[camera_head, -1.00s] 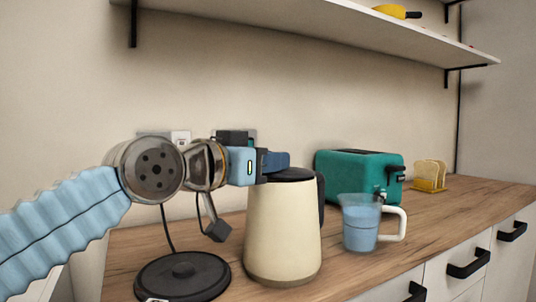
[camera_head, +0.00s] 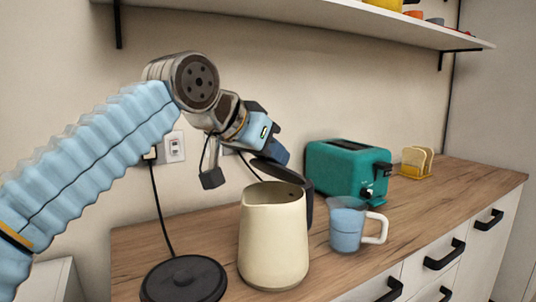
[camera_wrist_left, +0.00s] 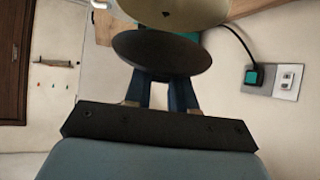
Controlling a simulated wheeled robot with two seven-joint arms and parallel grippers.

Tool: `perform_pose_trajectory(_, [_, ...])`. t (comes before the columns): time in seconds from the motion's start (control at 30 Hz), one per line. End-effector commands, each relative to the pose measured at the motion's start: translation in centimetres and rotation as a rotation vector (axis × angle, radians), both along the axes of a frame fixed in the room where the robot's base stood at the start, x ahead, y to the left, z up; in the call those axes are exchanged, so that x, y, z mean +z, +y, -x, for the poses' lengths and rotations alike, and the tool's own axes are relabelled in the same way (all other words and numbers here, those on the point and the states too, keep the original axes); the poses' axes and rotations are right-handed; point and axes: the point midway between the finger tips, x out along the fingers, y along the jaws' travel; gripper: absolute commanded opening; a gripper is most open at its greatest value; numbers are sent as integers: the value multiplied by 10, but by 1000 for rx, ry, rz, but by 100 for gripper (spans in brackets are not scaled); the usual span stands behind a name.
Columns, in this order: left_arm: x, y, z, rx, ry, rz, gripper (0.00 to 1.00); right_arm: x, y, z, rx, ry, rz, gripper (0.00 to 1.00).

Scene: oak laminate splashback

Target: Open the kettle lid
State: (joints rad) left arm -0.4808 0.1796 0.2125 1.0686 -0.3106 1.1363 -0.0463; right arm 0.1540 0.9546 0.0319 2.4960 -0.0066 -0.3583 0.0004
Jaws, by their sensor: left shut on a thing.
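The cream kettle (camera_head: 272,240) stands upright on the counter, and its top opening shows. Its dark lid (camera_head: 277,173) is tilted up at the back of the rim, on the handle side. The black kettle handle (camera_head: 308,203) is on the right. My left gripper (camera_head: 276,155) is shut on the lid, above and behind the kettle. In the left wrist view the lid (camera_wrist_left: 162,52) is a dark disc at the blue fingers (camera_wrist_left: 166,92), with part of the cream kettle (camera_wrist_left: 175,10) beyond it. My right gripper is not in view.
The black kettle base (camera_head: 184,279) lies left of the kettle. A measuring jug with blue liquid (camera_head: 347,230) stands close on the right. A teal toaster (camera_head: 340,172) and a yellow toast rack (camera_head: 415,163) are behind it. A shelf (camera_head: 330,20) hangs above.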

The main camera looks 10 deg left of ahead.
Motion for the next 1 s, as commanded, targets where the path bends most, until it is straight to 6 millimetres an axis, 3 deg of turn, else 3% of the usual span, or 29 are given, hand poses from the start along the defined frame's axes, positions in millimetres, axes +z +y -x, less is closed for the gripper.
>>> perform_pose_trajectory(0.43, [-1,-1,-1,-1,15,-10,0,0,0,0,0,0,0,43])
perform_pose_trajectory(0.47, [-1,-1,-1,-1,15,-10,26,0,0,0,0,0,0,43])
perform_pose_trajectory(0.63, [-1,-1,-1,0,14,-10,51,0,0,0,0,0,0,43])
perform_pose_trajectory(1.0, [4,2,4,0,11,-7,51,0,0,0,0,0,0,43])
